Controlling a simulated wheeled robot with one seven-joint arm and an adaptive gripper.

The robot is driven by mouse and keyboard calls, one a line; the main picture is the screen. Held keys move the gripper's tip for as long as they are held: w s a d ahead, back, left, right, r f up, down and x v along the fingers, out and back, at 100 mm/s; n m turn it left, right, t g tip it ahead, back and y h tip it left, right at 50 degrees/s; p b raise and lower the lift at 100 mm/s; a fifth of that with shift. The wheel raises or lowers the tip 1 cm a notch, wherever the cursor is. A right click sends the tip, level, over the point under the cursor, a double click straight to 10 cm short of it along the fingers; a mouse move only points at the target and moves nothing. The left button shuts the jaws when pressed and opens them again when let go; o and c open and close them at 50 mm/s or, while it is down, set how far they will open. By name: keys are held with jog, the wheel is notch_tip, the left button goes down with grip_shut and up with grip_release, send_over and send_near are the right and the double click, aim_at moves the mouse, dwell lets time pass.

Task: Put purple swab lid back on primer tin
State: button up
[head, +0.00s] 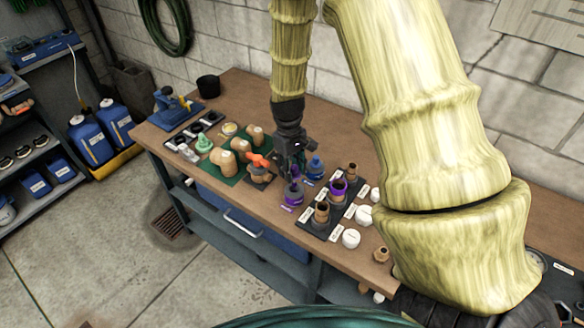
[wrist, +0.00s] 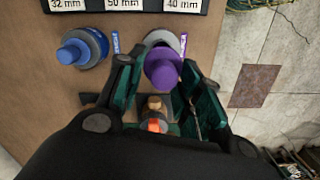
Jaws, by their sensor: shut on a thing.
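My gripper (head: 298,160) points down over the workbench and is shut on the purple swab lid (wrist: 163,70). In the wrist view the lid sits between both fingers. The grey primer tin (wrist: 168,40) shows just past the lid, partly hidden by it, beside a purple label strip (wrist: 182,44). I cannot tell whether lid and tin touch.
A blue tin with a blue lid (head: 315,168) stands close behind; it also shows in the wrist view (wrist: 82,48). Brown and purple pots (head: 322,212) and white caps (head: 351,238) stand to the right. An orange-topped item (head: 258,160) is close on the left.

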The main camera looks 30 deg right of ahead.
jog(key=shift+f+b, duration=1.1)
jog(key=shift+f, duration=2.1)
dwell(1.3)
jog(key=o, duration=0.9)
jog(key=shift+o, duration=0.2)
jog(key=o, duration=0.4)
jog(key=shift+r, duration=0.1)
jog(key=shift+r+p, duration=2.95)
jog(key=shift+r, duration=1)
